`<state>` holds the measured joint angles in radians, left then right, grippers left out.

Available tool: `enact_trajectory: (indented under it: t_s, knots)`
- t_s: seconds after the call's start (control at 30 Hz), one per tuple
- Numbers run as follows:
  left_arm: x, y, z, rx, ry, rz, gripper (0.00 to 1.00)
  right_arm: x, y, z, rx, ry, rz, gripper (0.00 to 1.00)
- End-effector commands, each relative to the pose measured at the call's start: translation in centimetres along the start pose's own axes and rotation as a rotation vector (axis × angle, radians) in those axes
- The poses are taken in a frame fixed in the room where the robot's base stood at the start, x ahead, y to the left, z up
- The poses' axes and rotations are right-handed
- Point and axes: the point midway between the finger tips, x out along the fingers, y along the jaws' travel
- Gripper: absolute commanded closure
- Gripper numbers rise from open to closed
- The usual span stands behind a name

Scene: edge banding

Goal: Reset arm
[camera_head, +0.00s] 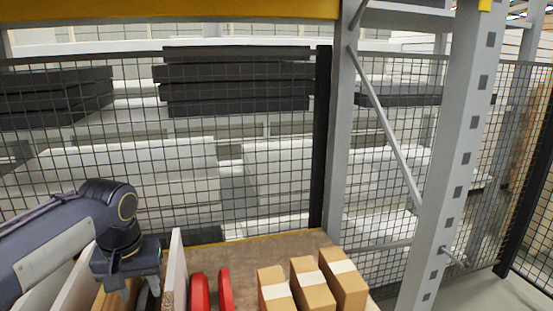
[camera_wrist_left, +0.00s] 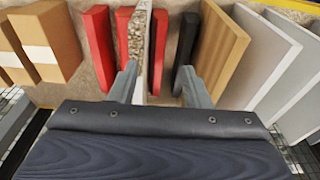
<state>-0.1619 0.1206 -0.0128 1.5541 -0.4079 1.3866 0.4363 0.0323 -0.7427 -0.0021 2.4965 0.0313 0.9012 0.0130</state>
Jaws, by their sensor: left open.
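My left gripper (camera_head: 140,290) is low at the left in the head view, pointing down beside a pale upright panel (camera_head: 177,268). In the left wrist view my left gripper (camera_wrist_left: 158,82) is open. The speckled-edged panel (camera_wrist_left: 141,40) and a red piece (camera_wrist_left: 158,50) show between its two fingers; I cannot tell how deep the fingers reach. My right gripper is in neither view.
Several cardboard boxes (camera_head: 308,287) stand on the brown surface (camera_head: 275,247), right of red pieces (camera_head: 226,288). Pale boards (camera_wrist_left: 262,60) stand at the right in the wrist view. A wire mesh fence (camera_head: 240,180) and a grey rack post (camera_head: 450,150) stand behind.

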Motion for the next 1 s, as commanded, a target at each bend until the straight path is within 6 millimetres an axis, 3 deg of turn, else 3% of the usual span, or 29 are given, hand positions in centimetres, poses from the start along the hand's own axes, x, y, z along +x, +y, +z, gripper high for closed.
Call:
enact_trajectory:
  t_s: [0.27, 0.53, 0.77, 1.0]
  knots:
    - [-0.1, -0.6, 2.0, 0.015, 0.013, 0.046, 0.57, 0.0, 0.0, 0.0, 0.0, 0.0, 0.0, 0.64]
    - [0.1, -1.3, 5.7, 0.039, 0.042, 0.126, 0.57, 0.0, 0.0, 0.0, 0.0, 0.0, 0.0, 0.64]
    - [1.0, -1.6, 11.3, 0.063, 0.099, 0.238, 0.57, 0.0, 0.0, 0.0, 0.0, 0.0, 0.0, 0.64]
    - [3.8, -0.5, 19.1, 0.072, 0.214, 0.377, 0.57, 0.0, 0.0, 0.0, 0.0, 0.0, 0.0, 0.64]
